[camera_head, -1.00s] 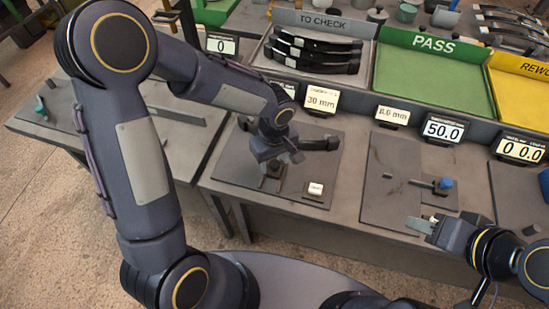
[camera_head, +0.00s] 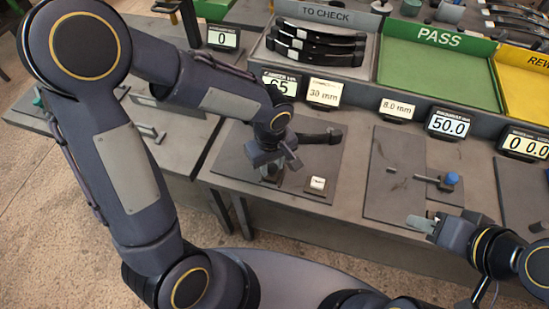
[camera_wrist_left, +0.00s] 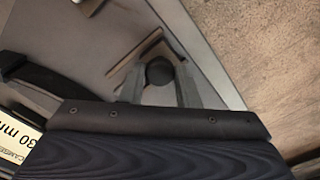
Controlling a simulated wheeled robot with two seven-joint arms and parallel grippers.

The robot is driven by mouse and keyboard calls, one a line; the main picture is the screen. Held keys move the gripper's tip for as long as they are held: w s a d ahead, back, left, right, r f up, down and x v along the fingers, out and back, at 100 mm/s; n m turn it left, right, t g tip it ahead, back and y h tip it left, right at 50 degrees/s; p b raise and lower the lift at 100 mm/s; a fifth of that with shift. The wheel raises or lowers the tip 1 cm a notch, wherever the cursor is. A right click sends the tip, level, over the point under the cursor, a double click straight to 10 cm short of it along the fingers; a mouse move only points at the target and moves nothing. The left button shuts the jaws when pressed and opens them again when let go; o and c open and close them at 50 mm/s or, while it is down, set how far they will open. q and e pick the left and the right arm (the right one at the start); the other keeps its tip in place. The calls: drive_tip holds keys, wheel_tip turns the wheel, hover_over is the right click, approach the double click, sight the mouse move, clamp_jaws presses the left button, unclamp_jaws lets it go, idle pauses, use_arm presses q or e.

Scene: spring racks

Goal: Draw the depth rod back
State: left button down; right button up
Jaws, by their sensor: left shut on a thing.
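My left gripper (camera_head: 271,168) is low over a dark plate (camera_head: 232,163) on the bench, in front of the display that shows 65 (camera_head: 279,84). In the left wrist view its two fingers stand on either side of a round dark knob (camera_wrist_left: 159,72), and it is shut on it. The knob appears to be the end of the depth rod; the rest of the rod is hidden under the gripper. A black curved part (camera_head: 322,137) lies beside the gripper on the same plate. My right gripper (camera_head: 419,223) is empty at the bench's front edge, its fingertips slightly apart.
A small white-topped block (camera_head: 317,184) stands just right of the left gripper. A blue-knobbed gauge (camera_head: 451,180) sits further right. Behind are the TO CHECK tray (camera_head: 370,70), the green PASS tray (camera_head: 425,82) and a row of displays.

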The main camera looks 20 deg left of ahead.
use_arm(q)
drive_tip(key=c, duration=1.1)
unclamp_jaws()
drive_tip(key=shift+s, duration=0.25)
wheel_tip(320, 180, up, 8)
drive_tip(key=shift+f, duration=0.1)
drive_tip(key=s+a+r+m+t+h, duration=0.2)
drive_tip(key=s+a+m, duration=0.1)
drive_tip(key=s, duration=0.3)
drive_tip(key=s+a+r+m+t+h, duration=0.1)
drive_tip(key=s+a+r+m+t, duration=0.2)
drive_tip(key=s+a, duration=0.3)
drive_tip(key=shift+s+r+m+h, duration=0.3)
drive_tip(key=shift+s+m+h, duration=0.1)
drive_tip(key=shift+m, duration=0.1)
